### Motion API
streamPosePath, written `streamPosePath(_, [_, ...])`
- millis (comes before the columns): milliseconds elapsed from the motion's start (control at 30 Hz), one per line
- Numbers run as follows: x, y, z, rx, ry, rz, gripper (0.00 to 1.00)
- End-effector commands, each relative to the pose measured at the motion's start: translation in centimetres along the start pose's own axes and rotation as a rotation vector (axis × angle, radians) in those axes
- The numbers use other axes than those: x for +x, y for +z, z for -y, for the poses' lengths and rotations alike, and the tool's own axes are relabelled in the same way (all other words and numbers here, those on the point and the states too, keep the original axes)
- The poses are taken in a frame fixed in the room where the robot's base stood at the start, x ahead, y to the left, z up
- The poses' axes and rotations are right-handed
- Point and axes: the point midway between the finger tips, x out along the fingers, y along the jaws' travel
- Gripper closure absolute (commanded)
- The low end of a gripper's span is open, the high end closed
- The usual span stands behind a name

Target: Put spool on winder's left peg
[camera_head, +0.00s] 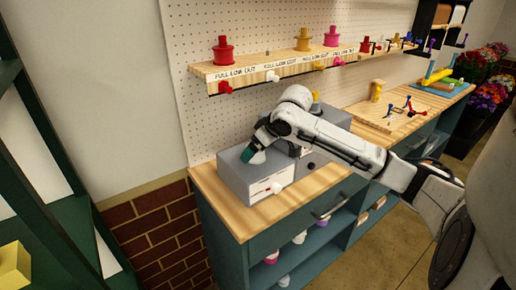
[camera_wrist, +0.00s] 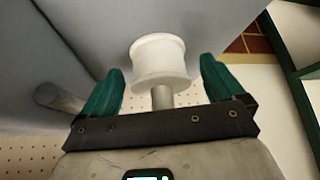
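The grey winder (camera_head: 238,175) stands on the near end of the wooden counter. In the head view, the white spool (camera_head: 258,157) is at its top left, beside a green finger of my gripper (camera_head: 251,150). In the wrist view, the white spool (camera_wrist: 160,60) sits between my gripper's two green fingers (camera_wrist: 160,82), with a visible gap on each side. A grey peg (camera_wrist: 162,97) sticks out of the spool's near end, so the spool appears to be around it. A second, bare grey peg (camera_wrist: 58,98) shows at the left. My gripper is open.
A wooden shelf (camera_head: 280,70) with red, yellow and pink spools runs above the winder on the pegboard (camera_head: 196,120). A white knob (camera_head: 276,188) sticks out of the winder's front. Bare counter (camera_head: 232,215) lies in front. A dark green rack (camera_head: 40,190) stands left.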

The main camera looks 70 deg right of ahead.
Motion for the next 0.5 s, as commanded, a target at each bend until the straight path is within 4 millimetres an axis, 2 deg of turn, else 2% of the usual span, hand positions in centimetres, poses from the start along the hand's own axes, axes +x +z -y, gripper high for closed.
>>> streamPosePath(333, [-0.7,-0.2,0.0,0.000,0.000,-0.001,0.05])
streamPosePath(500, [-3.4,-0.1,0.0,-0.001,0.000,-0.003,0.05])
